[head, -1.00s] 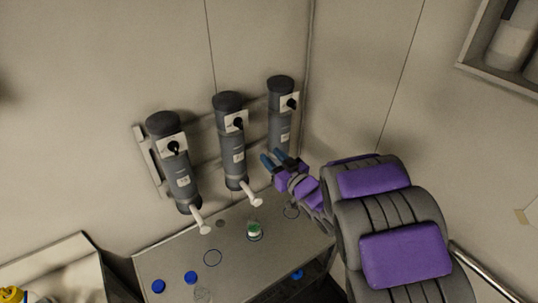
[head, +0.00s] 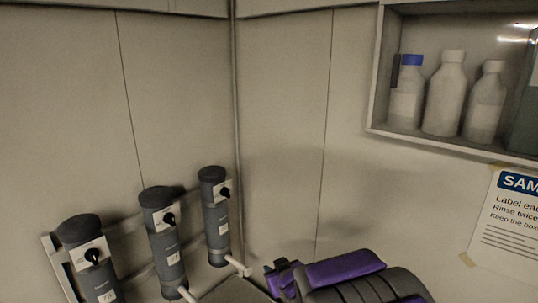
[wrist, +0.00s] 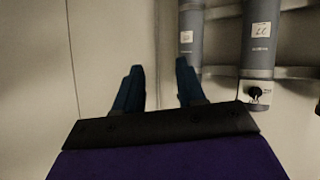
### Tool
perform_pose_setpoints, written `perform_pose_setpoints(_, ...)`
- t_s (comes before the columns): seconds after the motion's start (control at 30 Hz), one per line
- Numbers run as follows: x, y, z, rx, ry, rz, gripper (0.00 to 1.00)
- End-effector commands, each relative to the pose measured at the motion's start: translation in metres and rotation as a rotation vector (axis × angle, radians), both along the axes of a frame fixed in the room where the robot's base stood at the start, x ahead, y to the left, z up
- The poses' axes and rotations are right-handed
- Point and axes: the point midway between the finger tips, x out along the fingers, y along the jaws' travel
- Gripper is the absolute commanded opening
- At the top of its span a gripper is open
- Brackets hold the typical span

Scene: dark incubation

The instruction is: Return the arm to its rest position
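My gripper (wrist: 160,66) shows in the wrist view with its two blue fingers apart and nothing between them, so it is open and empty. Behind the fingers is bare wall panel. In the head view, my purple and grey arm is at the bottom, right of centre, in front of the wall corner. The fingertips cannot be made out there.
Three grey cylinders with dark caps, left (head: 90,262), middle (head: 165,240) and right (head: 215,215), hang on the wall rack left of my arm. An open shelf (head: 450,143) with several bottles is at upper right, above a paper sign (head: 508,222).

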Motion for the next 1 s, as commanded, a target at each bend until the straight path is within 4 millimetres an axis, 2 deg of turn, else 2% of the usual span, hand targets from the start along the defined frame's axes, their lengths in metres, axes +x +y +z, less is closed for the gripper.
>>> perform_pose_setpoints(0.03,-0.009,-0.019,-0.010,-0.027,0.037,-0.052,0.39)
perform_pose_setpoints(0.1,-0.026,-0.044,-0.020,-0.061,0.110,-0.124,0.39)
perform_pose_setpoints(0.17,-0.044,-0.064,-0.029,-0.088,0.177,-0.181,0.39)
perform_pose_setpoints(0.3,-0.096,-0.104,-0.052,-0.132,0.347,-0.299,0.39)
perform_pose_setpoints(0.37,-0.122,-0.117,-0.061,-0.144,0.425,-0.342,0.39)
perform_pose_setpoints(0.5,-0.189,-0.136,-0.083,-0.153,0.616,-0.419,0.39)
perform_pose_setpoints(0.63,-0.257,-0.142,-0.102,-0.149,0.800,-0.459,0.39)
perform_pose_setpoints(0.8,-0.344,-0.136,-0.119,-0.133,1.031,-0.468,0.39)
perform_pose_setpoints(0.9,-0.382,-0.130,-0.122,-0.124,1.131,-0.454,0.39)
perform_pose_setpoints(1.0,-0.408,-0.125,-0.124,-0.117,1.201,-0.442,0.39)
